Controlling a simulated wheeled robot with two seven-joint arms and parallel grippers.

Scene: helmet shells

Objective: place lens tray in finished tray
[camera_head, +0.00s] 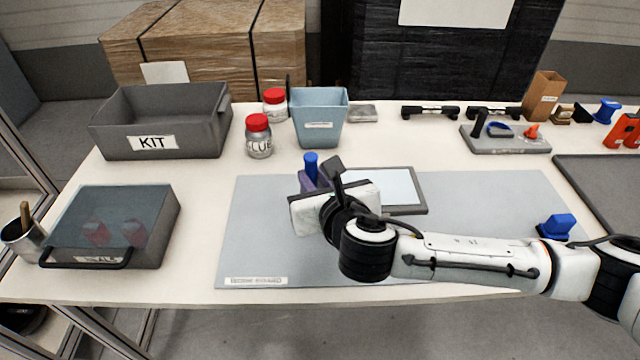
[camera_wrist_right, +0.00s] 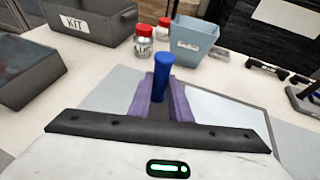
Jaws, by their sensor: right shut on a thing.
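My right gripper (camera_head: 320,183) reaches over the grey work mat and is shut on an upright blue post (camera_head: 311,165). In the right wrist view the blue post (camera_wrist_right: 162,78) stands between the purple sides of the grip. A flat dark-framed tray with a pale inside (camera_head: 400,188), which may be the lens tray, lies on the mat just right of the gripper, partly hidden by it. I cannot tell whether the post belongs to it. A large dark tray (camera_head: 590,165) at the right edge, cut off by the frame, may be the finished tray. My left gripper is out of view.
The grey mat (camera_head: 255,245) has free room at left and front. A blue piece (camera_head: 557,227) sits at its right. Behind stand the KIT bin (camera_head: 160,118), red-lidded jars (camera_head: 259,138), a blue bin (camera_head: 318,118) and a small-parts tray (camera_head: 505,142). A lidded box (camera_head: 112,225) stands at left.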

